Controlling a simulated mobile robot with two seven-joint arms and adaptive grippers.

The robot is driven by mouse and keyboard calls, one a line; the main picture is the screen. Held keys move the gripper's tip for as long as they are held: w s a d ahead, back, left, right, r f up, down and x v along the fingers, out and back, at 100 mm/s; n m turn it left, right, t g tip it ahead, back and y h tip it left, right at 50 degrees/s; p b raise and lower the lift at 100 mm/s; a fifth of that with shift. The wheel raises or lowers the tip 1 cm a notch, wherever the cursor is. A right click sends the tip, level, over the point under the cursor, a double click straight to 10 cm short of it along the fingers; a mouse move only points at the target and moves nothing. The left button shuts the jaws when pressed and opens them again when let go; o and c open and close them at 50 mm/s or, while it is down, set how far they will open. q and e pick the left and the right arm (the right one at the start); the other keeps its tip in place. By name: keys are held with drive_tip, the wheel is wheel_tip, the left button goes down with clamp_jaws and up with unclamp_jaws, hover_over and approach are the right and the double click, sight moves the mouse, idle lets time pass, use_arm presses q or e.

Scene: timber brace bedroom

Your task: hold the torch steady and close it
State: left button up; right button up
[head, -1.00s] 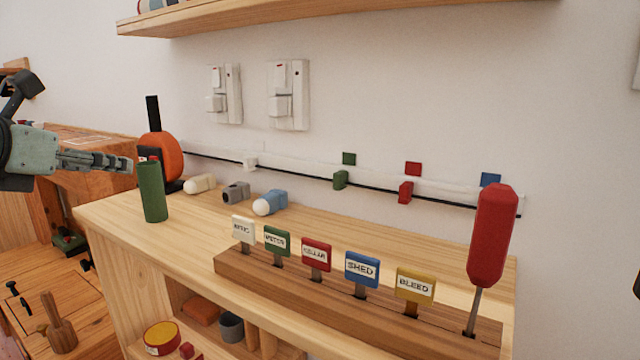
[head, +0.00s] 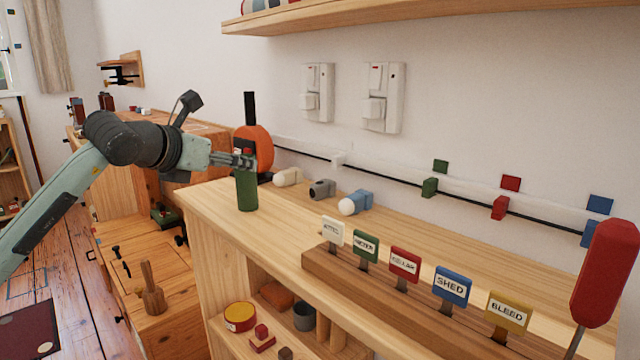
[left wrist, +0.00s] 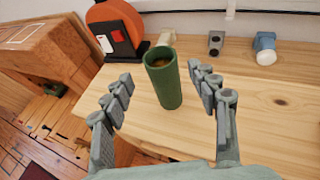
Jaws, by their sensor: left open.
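A green tube (head: 246,191), which looks like the torch body, stands upright on the near left part of the bench top. In the left wrist view the tube (left wrist: 166,87) has an open top with something brownish inside. My left gripper (head: 240,160) is open at the tube's upper end. In the left wrist view its fingers stand on either side of the tube, with visible gaps. Behind it lie a cream piece (head: 288,176), a grey piece (head: 322,188) and a blue piece with a white round end (head: 356,202). My right gripper is out of view.
An orange disc on a black stand (head: 260,150) is close behind the tube. A wooden rack (head: 400,300) with labelled tags and a red-handled tool (head: 604,272) fills the right front. The bench top (head: 290,215) between tube and rack is clear.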

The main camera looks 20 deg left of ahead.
sight(246, 183)
use_arm(q)
drive_tip(key=p+x, duration=0.1)
drive_tip(key=x, duration=0.4)
drive_tip(key=shift+s+d+f, duration=0.1)
drive_tip(key=shift+d, duration=0.05)
drive_tip(key=shift+c, duration=0.5)
drive_tip(key=c, duration=1.2)
